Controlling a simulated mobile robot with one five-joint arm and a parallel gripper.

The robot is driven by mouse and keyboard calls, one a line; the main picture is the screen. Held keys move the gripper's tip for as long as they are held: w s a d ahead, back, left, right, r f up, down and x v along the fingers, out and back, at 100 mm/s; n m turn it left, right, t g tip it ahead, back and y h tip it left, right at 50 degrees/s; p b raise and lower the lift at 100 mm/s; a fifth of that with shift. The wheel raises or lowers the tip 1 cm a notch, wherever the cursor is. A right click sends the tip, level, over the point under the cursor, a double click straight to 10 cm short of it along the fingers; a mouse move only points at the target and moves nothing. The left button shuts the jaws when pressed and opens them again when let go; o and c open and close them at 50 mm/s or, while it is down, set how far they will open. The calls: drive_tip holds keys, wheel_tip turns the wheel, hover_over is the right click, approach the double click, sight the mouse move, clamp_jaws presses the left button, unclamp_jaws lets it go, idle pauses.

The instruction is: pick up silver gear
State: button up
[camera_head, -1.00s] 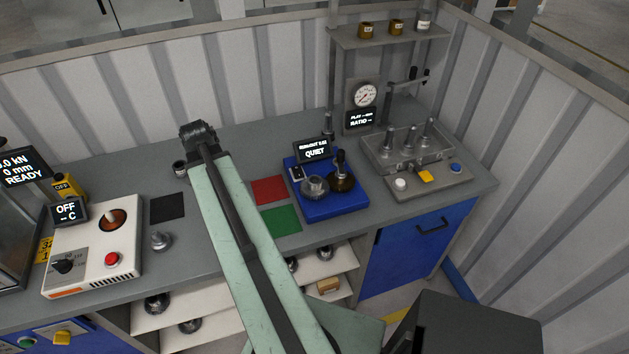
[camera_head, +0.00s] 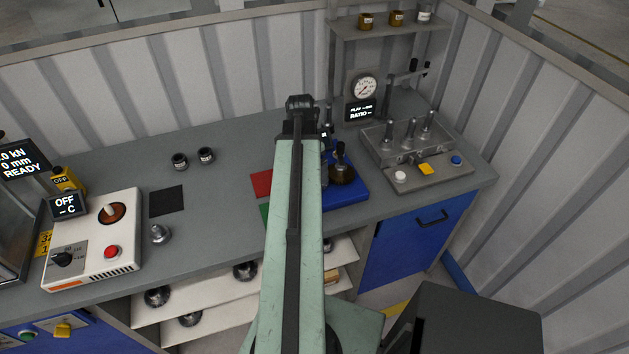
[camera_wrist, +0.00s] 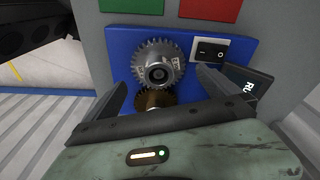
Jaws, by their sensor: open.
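The silver gear (camera_wrist: 158,66) sits on the blue tester base (camera_wrist: 120,45) in the wrist view, with a dark hub at its centre. A bronze-brown gear (camera_wrist: 152,98) is beside it, partly hidden by my wrist; it also shows in the head view (camera_head: 342,173). My gripper (camera_wrist: 160,88) is open, its two dark fingers apart on either side of the gears, holding nothing. In the head view my arm covers the silver gear and part of the blue base (camera_head: 347,195).
A black-and-white switch (camera_wrist: 209,52) and a display (camera_wrist: 248,82) stand close to the right finger in the wrist view. Red (camera_head: 261,184) and green mats lie left of the base. A grey fixture with pegs (camera_head: 415,165) stands to the right.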

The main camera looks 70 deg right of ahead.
drive_tip(key=f+b, duration=0.5)
drive_tip(key=shift+s+d+f, duration=0.1)
drive_tip(key=shift+s+d, duration=0.15)
drive_tip(key=shift+r, duration=0.2)
drive_tip(key=shift+p, duration=0.3)
drive_tip(key=c, duration=1.1)
